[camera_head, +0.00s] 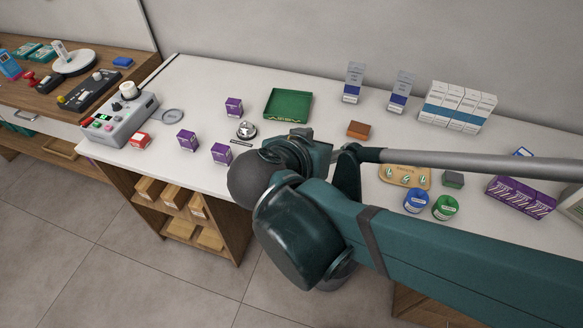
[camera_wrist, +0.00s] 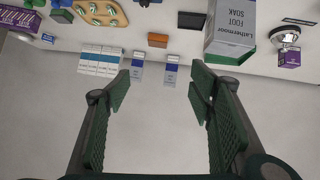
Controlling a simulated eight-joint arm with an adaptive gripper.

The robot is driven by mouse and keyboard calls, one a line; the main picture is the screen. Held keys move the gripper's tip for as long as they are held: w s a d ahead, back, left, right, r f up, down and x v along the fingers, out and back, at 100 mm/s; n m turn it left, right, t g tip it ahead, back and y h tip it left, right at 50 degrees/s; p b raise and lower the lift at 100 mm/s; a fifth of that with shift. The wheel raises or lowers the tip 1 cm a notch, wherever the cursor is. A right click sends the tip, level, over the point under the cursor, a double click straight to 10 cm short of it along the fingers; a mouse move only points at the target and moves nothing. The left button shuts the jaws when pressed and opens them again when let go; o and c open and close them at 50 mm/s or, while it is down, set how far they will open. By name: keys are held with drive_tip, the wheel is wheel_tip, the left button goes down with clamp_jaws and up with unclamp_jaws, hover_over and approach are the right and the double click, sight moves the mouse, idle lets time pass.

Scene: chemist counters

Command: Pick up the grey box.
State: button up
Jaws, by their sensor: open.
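Two things could be the grey box. A small dark grey-green box (camera_head: 453,180) sits right of the wooden tray, and a similar small box (camera_wrist: 62,15) shows at the upper left of the wrist view. My gripper (camera_wrist: 158,76) is open with nothing between its fingers. The large box is beyond the right finger, outside the jaws.
An orange-brown box (camera_head: 358,129), white-and-blue cartons (camera_head: 455,106) and two slim boxes (camera_head: 353,82) stand towards the wall. A green tray (camera_head: 268,103), a bell (camera_head: 246,130) and purple boxes (camera_head: 221,153) are left of my arm. A wooden tray (camera_head: 423,174) and round tins (camera_head: 444,207) are right.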

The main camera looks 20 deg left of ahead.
drive_tip(key=s+a+r+t+y, duration=0.1)
drive_tip(key=s+a, duration=0.1)
drive_tip(key=a, duration=0.3)
drive_tip(key=s+a+r+t, duration=0.1)
drive_tip(key=s+a+t, duration=0.15)
drive_tip(key=a, duration=0.25)
wheel_tip(320, 180, down, 10)
drive_tip(key=g, duration=0.1)
drive_tip(key=shift+s+d+f+m, duration=0.15)
drive_tip(key=shift+d+f+m, duration=0.05)
drive_tip(key=shift+d+m, duration=0.1)
drive_tip(key=shift+x, duration=1.3)
drive_tip(key=shift+b, duration=0.3)
drive_tip(key=b+x, duration=0.1)
drive_tip(key=x, duration=0.4)
drive_tip(key=shift+b, duration=0.3)
